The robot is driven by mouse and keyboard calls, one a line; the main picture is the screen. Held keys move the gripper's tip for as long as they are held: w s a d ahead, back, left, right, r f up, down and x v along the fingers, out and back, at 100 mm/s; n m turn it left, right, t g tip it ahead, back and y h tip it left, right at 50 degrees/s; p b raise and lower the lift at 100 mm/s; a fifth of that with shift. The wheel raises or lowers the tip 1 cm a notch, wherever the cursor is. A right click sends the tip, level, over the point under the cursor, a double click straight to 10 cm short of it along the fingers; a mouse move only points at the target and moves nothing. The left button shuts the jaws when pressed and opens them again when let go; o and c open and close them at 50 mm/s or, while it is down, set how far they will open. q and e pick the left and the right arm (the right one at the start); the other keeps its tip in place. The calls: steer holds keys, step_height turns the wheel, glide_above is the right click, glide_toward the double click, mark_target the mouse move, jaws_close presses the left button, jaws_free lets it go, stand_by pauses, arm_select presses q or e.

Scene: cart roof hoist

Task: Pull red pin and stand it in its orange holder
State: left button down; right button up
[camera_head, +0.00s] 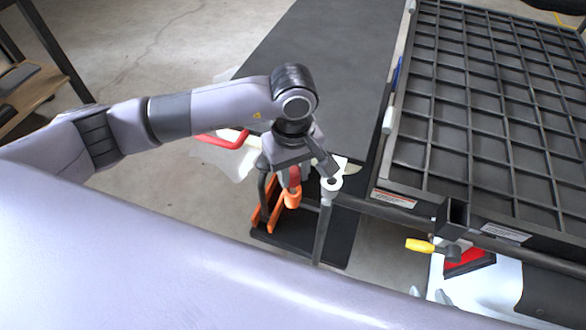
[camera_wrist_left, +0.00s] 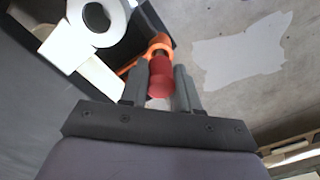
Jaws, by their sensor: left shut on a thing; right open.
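The red pin (camera_wrist_left: 160,78) is between the fingers of my left gripper (camera_wrist_left: 160,95), which is shut on it. In the head view the red pin (camera_head: 295,176) shows just below my left gripper (camera_head: 300,168), directly above the orange holder (camera_head: 292,198). In the left wrist view the orange holder (camera_wrist_left: 157,43) is right beyond the pin's far end. The pin's lower end is hidden at the holder, so I cannot tell how deep it sits. My right gripper is in neither view.
A white ring-topped post (camera_head: 331,184) stands close to the right of my left gripper. A black grid panel (camera_head: 480,110) with a yellow handle (camera_head: 420,245) fills the right side. A dark flat table (camera_head: 320,60) lies behind. My pale arm link covers the lower foreground.

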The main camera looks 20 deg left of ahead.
arm_select(q)
steer(key=shift+f+b, duration=1.3)
steer(key=shift+f, duration=0.15)
arm_select(e)
steer(key=shift+a+f, duration=0.1)
steer(key=shift+f, duration=1.3)
arm_select(q)
steer(key=c, duration=0.7)
jaws_free()
steer(key=shift+c, duration=0.2)
step_height(320, 180, up, 2)
step_height(320, 180, up, 4)
steer(key=shift+r+p, duration=0.1)
steer(key=shift+p, duration=0.3)
steer(key=shift+r, duration=0.55)
arm_select(e)
steer(key=shift+w+a+r, duration=0.1)
steer(key=shift+r, duration=0.45)
steer(key=shift+w+a+r, duration=0.1)
steer(key=shift+r, duration=0.4)
